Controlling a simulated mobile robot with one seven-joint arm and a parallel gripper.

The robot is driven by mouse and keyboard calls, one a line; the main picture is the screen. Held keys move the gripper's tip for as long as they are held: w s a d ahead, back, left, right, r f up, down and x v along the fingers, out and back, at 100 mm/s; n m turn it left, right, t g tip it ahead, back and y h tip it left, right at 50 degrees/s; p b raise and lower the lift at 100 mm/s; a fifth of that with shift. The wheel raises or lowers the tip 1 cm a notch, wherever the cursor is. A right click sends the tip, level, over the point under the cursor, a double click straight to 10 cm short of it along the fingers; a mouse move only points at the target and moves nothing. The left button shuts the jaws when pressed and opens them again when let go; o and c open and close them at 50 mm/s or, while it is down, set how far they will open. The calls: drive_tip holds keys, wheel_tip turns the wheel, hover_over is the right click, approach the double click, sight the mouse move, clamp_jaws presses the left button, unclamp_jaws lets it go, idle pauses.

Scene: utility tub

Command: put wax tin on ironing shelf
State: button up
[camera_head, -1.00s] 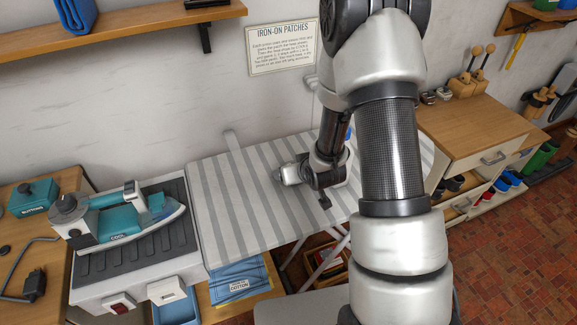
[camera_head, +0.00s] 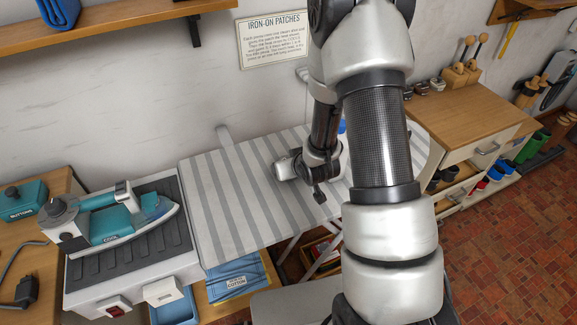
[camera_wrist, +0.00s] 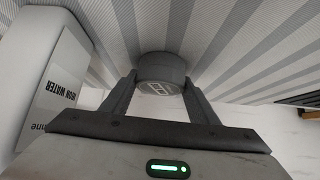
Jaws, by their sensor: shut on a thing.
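The wax tin (camera_wrist: 158,68), a dark round tin with a pale label, sits between the fingers of my gripper (camera_wrist: 160,88) in the wrist view. My gripper is shut on it, over the grey-striped ironing board (camera_head: 225,205). I cannot tell if the tin touches the cloth. In the head view my arm hides the tin and the fingertips. A wooden wall shelf (camera_head: 120,32), which may be the ironing shelf, is at the upper left, well away from my gripper.
A white iron-water bottle (camera_wrist: 55,75) stands close left of my gripper in the wrist view. A teal iron (camera_head: 115,220) rests on its stand left of the board.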

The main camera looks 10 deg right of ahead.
wheel_tip(320, 180, up, 10)
drive_tip(key=shift+f, duration=0.25)
drive_tip(key=shift+s+r, duration=0.1)
drive_tip(key=shift+r, duration=0.2)
